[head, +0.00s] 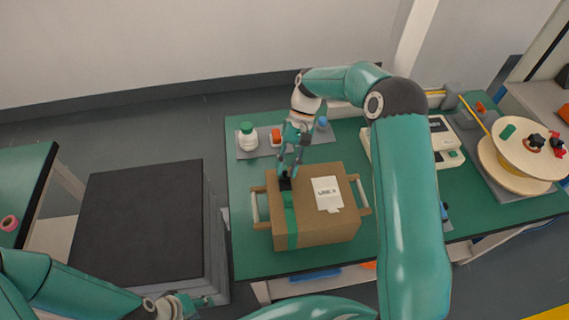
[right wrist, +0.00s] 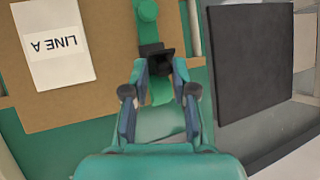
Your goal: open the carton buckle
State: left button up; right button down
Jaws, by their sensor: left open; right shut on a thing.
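The brown carton (head: 333,228) stands on the green table, with a green strap (head: 291,222) running over its left part. The black carton buckle (head: 285,184) sits on the strap near the carton's far edge. It also shows in the right wrist view (right wrist: 151,50). My right gripper (head: 287,172) reaches down from above and is shut on the carton buckle, its fingertips (right wrist: 160,68) on either side of its near end. The fingers partly hide the buckle. My left gripper (head: 188,304) is open and empty at the bottom left, in front of the dark platform and away from the carton.
The carton has a white "LINE A" label (head: 327,193) and pale side handles. A white bottle with a green cap (head: 247,137) stands on a grey tray behind it. A dark platform (head: 138,222) lies left; a cable reel (head: 525,150) and white device (head: 445,141) are right.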

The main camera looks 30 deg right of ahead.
jog(key=shift+w+d+f+g, duration=0.15)
jog(key=shift+g, duration=0.35)
jog(key=c, duration=1.1)
grip_release()
jog(key=shift+w, duration=0.1)
jog(key=v, duration=0.7)
jog(key=shift+d, duration=0.25)
